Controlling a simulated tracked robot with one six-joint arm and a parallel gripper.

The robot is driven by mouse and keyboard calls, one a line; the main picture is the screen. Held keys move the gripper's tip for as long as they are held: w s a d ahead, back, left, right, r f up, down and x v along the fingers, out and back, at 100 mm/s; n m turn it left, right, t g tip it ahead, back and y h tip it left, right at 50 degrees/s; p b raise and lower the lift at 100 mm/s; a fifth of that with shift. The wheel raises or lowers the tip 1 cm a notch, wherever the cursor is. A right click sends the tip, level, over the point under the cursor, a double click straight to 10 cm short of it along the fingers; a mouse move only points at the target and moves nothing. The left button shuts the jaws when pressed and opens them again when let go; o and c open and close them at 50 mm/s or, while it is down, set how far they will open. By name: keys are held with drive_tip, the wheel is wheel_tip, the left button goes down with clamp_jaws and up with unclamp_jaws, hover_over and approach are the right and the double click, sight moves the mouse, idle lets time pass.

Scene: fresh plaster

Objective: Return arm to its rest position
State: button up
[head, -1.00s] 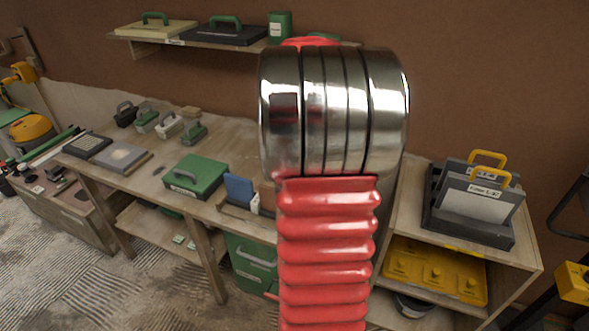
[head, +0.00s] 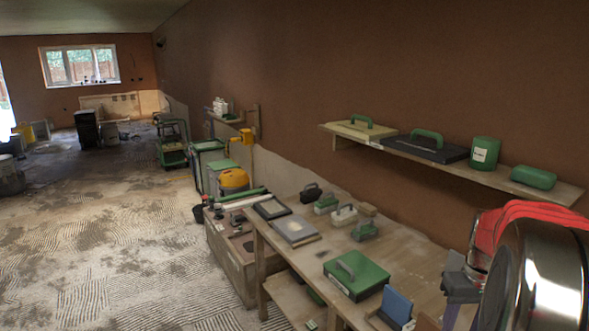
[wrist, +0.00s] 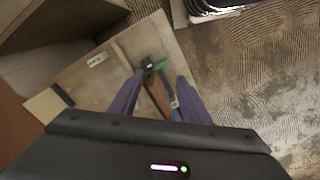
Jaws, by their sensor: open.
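My arm (head: 540,275), with red sleeving and a polished metal joint, fills the lower right corner of the head view. It covers the right end of the workbench there. In the wrist view my gripper (wrist: 157,92) shows its two dark purple fingers spread apart, with nothing held between them. Beyond the fingers, apart from them, is a pale wooden surface (wrist: 88,80) with a small green and black item (wrist: 150,66) on it. I cannot tell what that item is.
A wooden workbench (head: 405,255) holds a green case (head: 357,275) and several small tools. The rough floor (head: 120,220) at left is mostly open.

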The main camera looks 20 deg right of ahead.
drive_tip(key=s+a+r+n+t, duration=0.1)
drive_tip(key=a+r, duration=0.1)
drive_tip(key=a, duration=0.9)
drive_tip(key=s+a+r+n+t, duration=0.1)
drive_tip(key=a+r+n+t, duration=0.1)
drive_tip(key=a, duration=1)
drive_tip(key=a+r+n+t, duration=0.1)
drive_tip(key=a+r+t, duration=0.1)
drive_tip(key=a, duration=1)
drive_tip(key=shift+s+a+r, duration=0.25)
drive_tip(key=shift+s+r, duration=0.15)
drive_tip(key=shift+r, duration=0.4)
